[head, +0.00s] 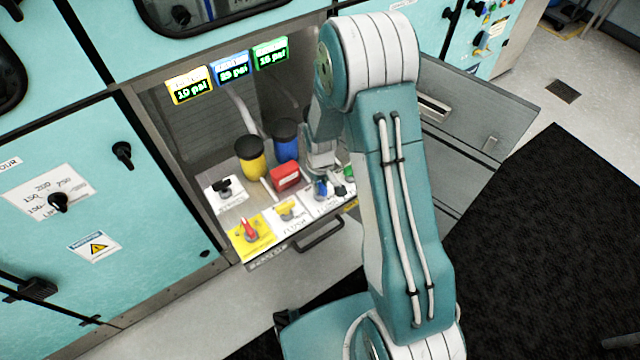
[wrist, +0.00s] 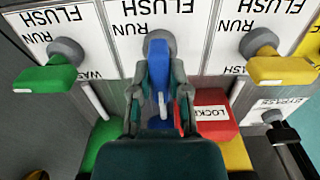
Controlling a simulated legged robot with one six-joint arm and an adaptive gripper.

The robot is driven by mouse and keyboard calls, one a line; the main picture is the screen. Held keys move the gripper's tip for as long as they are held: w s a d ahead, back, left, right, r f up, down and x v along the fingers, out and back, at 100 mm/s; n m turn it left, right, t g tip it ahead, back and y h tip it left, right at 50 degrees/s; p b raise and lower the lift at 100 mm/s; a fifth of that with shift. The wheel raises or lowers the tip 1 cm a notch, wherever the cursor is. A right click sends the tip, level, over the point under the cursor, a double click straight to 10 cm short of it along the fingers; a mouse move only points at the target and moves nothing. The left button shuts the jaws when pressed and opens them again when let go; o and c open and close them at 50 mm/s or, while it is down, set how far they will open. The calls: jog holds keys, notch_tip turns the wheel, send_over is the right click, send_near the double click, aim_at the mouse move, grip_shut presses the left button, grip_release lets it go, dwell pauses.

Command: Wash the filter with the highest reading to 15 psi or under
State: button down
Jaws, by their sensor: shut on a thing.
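My gripper (wrist: 160,100) is shut on the blue valve handle (wrist: 158,66), with a finger on either side of it. The handle lies straight up and down in the wrist view, below its round pivot, on a panel marked RUN and FLUSH. In the head view my arm partly hides the blue handle (head: 321,188). The displays are yellow (head: 190,87), reading 10 psi, blue (head: 232,68), seemingly 89 psi, and green (head: 271,55), seemingly 15 psi. The yellow filter (head: 250,162) and blue filter (head: 286,142) stand behind the valves. My arm hides the green filter.
The green handle (wrist: 45,78) and yellow handle (wrist: 282,70) flank the blue one. A red lock box (wrist: 208,118) sits close beside my gripper. A black bypass handle (wrist: 290,145) is at lower right. A red handle (head: 249,229) sits on a yellow plate.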

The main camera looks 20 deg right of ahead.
dwell(0.4)
jog(key=c, duration=0.6)
grip_release()
jog(key=shift+w, duration=0.1)
notch_tip(320, 180, up, 12)
notch_tip(320, 180, up, 9)
jog(key=t, duration=0.1)
send_over(319, 184)
jog(key=s, duration=0.3)
jog(key=s+r+m+t, duration=0.2)
jog(key=s+r, duration=0.3)
jog(key=r, duration=0.1)
jog(key=s+r+m+t, duration=0.1)
jog(key=s+r+t, duration=0.1)
jog(key=s+r, duration=0.5)
jog(key=s, duration=0.6)
jog(key=shift+r+m+t, duration=0.3)
